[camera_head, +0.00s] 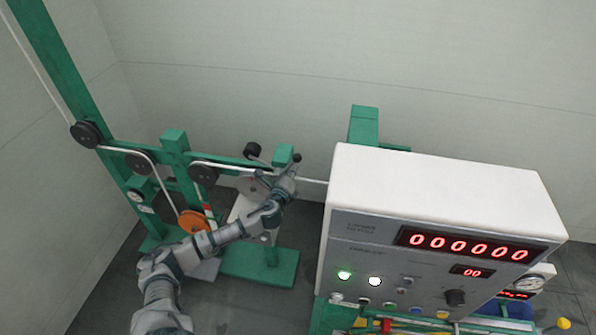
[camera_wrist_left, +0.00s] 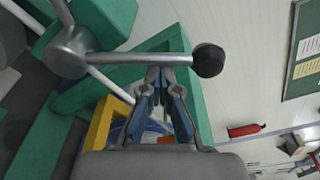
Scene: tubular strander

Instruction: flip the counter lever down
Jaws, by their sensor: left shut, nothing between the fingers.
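The counter lever (camera_wrist_left: 140,59) is a metal rod running from a round grey hub (camera_wrist_left: 68,52) to a black ball knob (camera_wrist_left: 208,61) in the left wrist view. There it lies roughly level across the picture. In the head view its small dark knob (camera_head: 297,157) shows beside a green post. My left gripper (camera_head: 288,178) is at the lever, shut and empty. In the left wrist view its fingertips (camera_wrist_left: 160,72) are together just at the rod, between hub and knob. I cannot tell whether they touch it. My right gripper is out of view.
A white control box (camera_head: 430,190) with red digits reading zeros stands to the right of my arm. The green frame (camera_head: 175,145) with black pulleys and an orange wheel (camera_head: 195,221) stands at left. A white cable (camera_head: 312,181) runs beside the gripper towards the box.

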